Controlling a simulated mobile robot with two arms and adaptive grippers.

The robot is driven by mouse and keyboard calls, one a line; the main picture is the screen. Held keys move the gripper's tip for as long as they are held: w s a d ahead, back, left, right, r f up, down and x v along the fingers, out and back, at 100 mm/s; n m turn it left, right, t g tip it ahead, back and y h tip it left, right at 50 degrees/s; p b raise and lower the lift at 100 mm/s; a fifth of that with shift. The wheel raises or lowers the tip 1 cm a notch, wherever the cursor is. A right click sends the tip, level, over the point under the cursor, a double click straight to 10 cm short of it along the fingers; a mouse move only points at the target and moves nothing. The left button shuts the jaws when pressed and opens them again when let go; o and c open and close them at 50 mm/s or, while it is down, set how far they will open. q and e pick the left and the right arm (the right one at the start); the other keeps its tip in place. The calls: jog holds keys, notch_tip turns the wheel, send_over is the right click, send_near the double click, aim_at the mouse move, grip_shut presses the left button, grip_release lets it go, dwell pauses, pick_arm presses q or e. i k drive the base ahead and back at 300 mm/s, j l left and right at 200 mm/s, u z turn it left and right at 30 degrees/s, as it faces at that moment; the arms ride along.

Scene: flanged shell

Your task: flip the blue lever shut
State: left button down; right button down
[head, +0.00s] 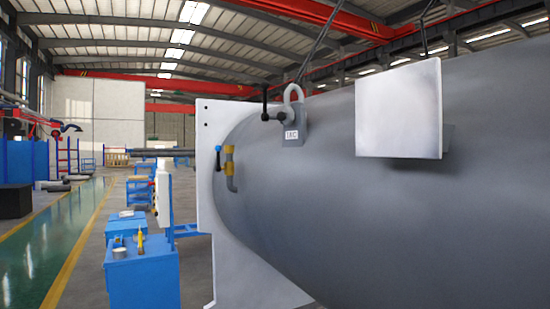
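The blue lever (218,149) is small in the head view, left of centre, at the rounded end of the big grey shell (330,210). It sits just left of a brass-coloured valve (229,158) on a short grey bent pipe (232,183). A dark part runs down below the blue piece. At this distance I cannot tell the lever's exact angle to the valve. Neither of my grippers is in view.
A white upright plate (208,220) stands at the shell's left end. A shackle with a tag (292,134) and a square white plate (398,110) are on the shell. A blue cart (143,275) stands at lower left. A green floor lane (45,250) is clear.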

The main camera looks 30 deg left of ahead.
aim_at(218, 149)
jog(key=i+j, duration=0.15)
jog(key=j, duration=0.3)
jog(key=i+j+z, duration=0.15)
jog(key=j, duration=0.3)
jog(key=i+j, duration=0.2)
jog(key=j, duration=0.3)
jog(key=i+j+z, duration=0.15)
jog(key=j, duration=0.3)
jog(key=i+j, duration=0.1)
jog(key=j, duration=0.4)
jog(key=i+j+z, duration=0.15)
jog(key=j, duration=0.3)
